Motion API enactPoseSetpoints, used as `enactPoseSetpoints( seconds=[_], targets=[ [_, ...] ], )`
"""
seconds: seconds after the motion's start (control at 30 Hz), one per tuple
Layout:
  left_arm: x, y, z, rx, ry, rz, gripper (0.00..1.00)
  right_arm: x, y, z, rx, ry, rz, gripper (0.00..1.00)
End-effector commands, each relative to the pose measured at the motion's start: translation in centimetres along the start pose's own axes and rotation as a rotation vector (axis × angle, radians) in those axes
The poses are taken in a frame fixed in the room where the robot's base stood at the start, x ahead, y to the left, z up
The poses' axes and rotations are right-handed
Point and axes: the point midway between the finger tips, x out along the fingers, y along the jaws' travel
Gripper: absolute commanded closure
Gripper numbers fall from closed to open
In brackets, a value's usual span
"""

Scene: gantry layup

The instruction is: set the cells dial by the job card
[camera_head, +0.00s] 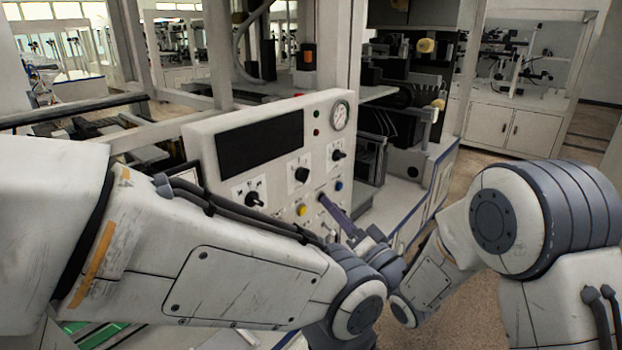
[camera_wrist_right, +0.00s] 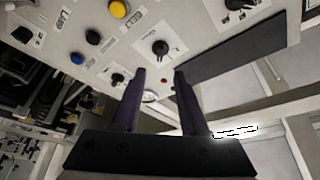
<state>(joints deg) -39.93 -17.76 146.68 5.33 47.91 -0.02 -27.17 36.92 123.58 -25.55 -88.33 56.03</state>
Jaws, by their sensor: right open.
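My right gripper (camera_head: 327,203) is in front of the panel's lower right. In the right wrist view its two purple fingers (camera_wrist_right: 158,73) are apart and empty. The middle dial (camera_wrist_right: 160,47) shows just beyond the gap between the fingertips; contact does not show. My left gripper is out of view. I cannot make out a job card for certain.
The panel also has a dark screen (camera_head: 260,143), a round gauge (camera_head: 340,115), a yellow button (camera_head: 302,209) and a blue button (camera_head: 338,186). My left arm crosses low before the panel. Dark machinery (camera_head: 405,100) stands behind on the right.

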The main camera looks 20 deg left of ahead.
Motion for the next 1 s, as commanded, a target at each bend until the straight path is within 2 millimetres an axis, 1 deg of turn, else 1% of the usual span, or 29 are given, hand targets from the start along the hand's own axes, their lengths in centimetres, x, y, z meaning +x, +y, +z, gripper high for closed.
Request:
enactPoseSetpoints(
  seconds=[0.03, 0.3, 0.4, 0.5, 0.63, 0.9, 0.93, 0.97, 1.0],
  targets=[
    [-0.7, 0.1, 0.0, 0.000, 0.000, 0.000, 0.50, 0.9, -0.3, -0.1, 0.000, -0.002, -0.002, 0.56],
    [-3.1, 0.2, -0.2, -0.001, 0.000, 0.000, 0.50, 6.0, -0.3, -0.2, -0.003, -0.001, 0.001, 0.56],
    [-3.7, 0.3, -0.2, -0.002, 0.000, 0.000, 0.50, 7.5, -0.3, -0.1, -0.002, -0.002, 0.001, 0.56],
    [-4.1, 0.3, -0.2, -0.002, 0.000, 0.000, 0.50, 8.6, -0.2, -0.1, -0.002, -0.001, 0.001, 0.56],
    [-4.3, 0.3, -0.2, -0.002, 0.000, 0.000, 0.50, 9.3, 0.0, 0.0, -0.002, -0.001, 0.004, 0.56],
    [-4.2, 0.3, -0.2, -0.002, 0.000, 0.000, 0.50, 9.4, 0.0, 0.1, -0.002, -0.001, 0.003, 0.56],
    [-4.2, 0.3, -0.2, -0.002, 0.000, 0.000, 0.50, 9.4, 0.0, 0.1, -0.002, -0.001, 0.003, 0.64],
    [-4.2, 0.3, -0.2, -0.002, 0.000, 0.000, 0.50, 9.4, 0.0, 0.1, -0.003, -0.001, 0.003, 0.75],
    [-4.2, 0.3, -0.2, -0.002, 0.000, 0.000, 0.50, 9.4, 0.0, 0.1, -0.003, -0.001, 0.003, 0.91]
  ],
)
